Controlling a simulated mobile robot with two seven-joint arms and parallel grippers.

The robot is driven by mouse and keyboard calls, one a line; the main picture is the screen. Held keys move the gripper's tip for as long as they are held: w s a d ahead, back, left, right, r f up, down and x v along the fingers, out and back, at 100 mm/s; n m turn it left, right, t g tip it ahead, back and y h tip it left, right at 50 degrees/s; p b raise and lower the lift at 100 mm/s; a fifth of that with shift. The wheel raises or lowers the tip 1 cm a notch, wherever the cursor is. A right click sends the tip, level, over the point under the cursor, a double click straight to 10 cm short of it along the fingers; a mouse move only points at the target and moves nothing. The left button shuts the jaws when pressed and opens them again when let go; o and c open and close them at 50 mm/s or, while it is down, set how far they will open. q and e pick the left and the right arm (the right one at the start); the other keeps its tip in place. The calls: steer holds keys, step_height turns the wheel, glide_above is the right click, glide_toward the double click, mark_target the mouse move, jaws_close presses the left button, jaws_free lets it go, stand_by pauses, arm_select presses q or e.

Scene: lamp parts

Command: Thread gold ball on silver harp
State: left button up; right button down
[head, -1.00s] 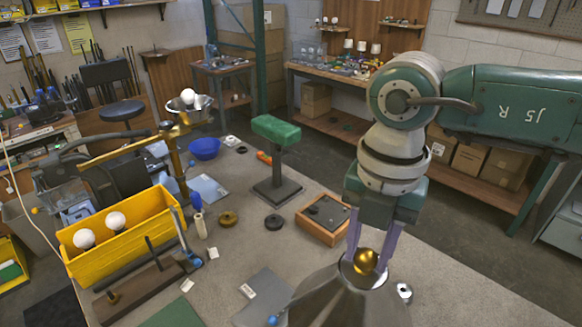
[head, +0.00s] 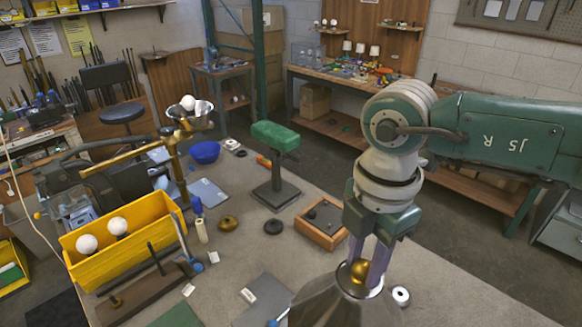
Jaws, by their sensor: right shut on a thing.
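The gold ball (head: 359,268) sits at the top opening of a grey metal lampshade (head: 340,308) at the bottom of the head view. My right gripper (head: 368,272) points down at this opening, its two purple fingers shut on the ball. The silver harp cannot be made out; the shade, ball and fingers cover the spot below. I cannot tell whether the ball touches a thread. My left gripper is not in view.
A small silver ring-like part (head: 400,296) lies right of the shade. A wooden tray (head: 321,222) is behind it. A green-topped stand (head: 276,165), a yellow bin (head: 125,250) with white bulbs and a brass arm stand farther left. The table's right front is fairly clear.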

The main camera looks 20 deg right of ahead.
steer(key=shift+m, duration=0.3)
steer(key=m+p, duration=0.2)
steer(key=m, duration=0.2)
steer(key=c, duration=1)
jaws_free()
steer(key=shift+m, duration=0.4)
steer(key=shift+o, duration=0.8)
steer(key=o, duration=0.4)
